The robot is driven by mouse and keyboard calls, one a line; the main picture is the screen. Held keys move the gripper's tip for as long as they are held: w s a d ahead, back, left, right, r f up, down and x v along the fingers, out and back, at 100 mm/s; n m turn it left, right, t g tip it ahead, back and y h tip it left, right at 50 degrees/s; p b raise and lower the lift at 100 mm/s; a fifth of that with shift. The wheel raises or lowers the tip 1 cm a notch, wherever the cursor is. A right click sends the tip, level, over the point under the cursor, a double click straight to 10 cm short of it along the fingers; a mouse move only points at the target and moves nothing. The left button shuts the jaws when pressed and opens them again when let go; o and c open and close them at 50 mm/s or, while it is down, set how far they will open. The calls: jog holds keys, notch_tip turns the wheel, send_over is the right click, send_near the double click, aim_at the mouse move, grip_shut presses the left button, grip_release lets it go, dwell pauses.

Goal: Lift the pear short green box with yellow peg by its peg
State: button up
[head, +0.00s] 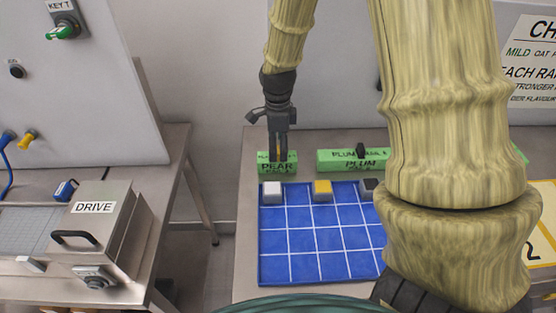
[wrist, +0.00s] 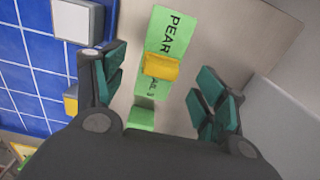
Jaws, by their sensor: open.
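The short green box labelled PEAR (head: 277,168) stands on the metal table behind the blue grid. In the wrist view the same green box (wrist: 171,32) shows with its yellow peg (wrist: 161,66) on top. My gripper (head: 278,148) is above this box in the head view, pointing down. In the wrist view my gripper (wrist: 160,98) is open, with one dark green-padded finger on each side of the box. The peg lies between the fingers' lines, apart from both, slightly beyond the tips in the picture. Nothing is held.
A longer green PLUM box (head: 335,166) with a black peg (head: 361,150) stands to the right. The blue gridded board (head: 290,245) lies in front, with white (head: 272,191), yellow (head: 322,190) and dark blocks along its back edge. A wall rises behind the table.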

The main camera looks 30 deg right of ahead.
aim_at(278, 150)
jog(key=shift+w+f, duration=0.75)
jog(key=shift+f, duration=0.1)
jog(key=shift+s+f+p, duration=0.7)
jog(key=shift+s, duration=0.2)
jog(key=f, duration=0.2)
jog(key=shift+w+a+f, duration=0.1)
jog(key=shift+w+f, duration=0.3)
jog(key=shift+s+f, duration=0.15)
jog(key=c, duration=1.2)
